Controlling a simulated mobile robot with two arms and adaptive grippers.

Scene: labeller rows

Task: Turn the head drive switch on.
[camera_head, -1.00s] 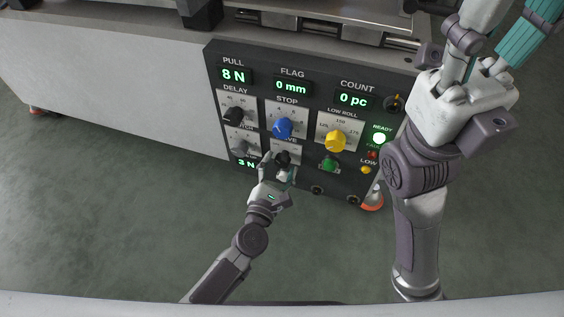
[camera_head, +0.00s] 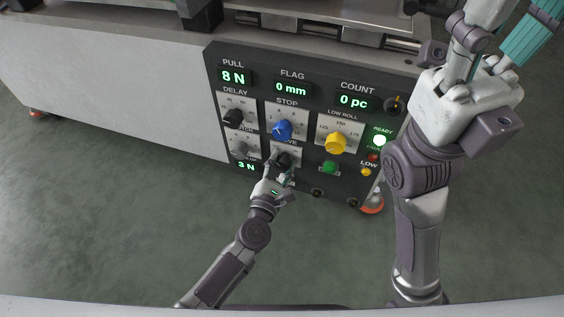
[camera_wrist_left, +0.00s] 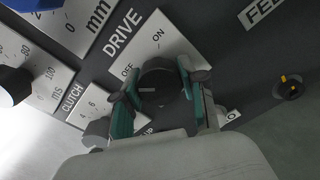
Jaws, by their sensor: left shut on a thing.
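The drive switch is a round black knob on a white plate marked DRIVE, OFF and ON. In the left wrist view the knob (camera_wrist_left: 160,82) sits between the teal-padded fingers of my left gripper (camera_wrist_left: 155,98), which is shut on it. A short pale mark shows on the knob, but I cannot tell which label it points to. In the head view the knob (camera_head: 284,159) is partly covered by my left gripper (camera_head: 280,172), low on the panel. My right gripper (camera_head: 510,35) is at the upper right, fingers apart, tips cut off by the frame.
The dark control panel (camera_head: 262,93) carries a blue stop knob (camera_head: 282,129), a yellow low roll knob (camera_head: 336,142), a black delay knob (camera_head: 233,116) and a green button (camera_head: 330,167). The clutch knob (camera_wrist_left: 97,131) is close beside the left finger. Open floor lies below.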

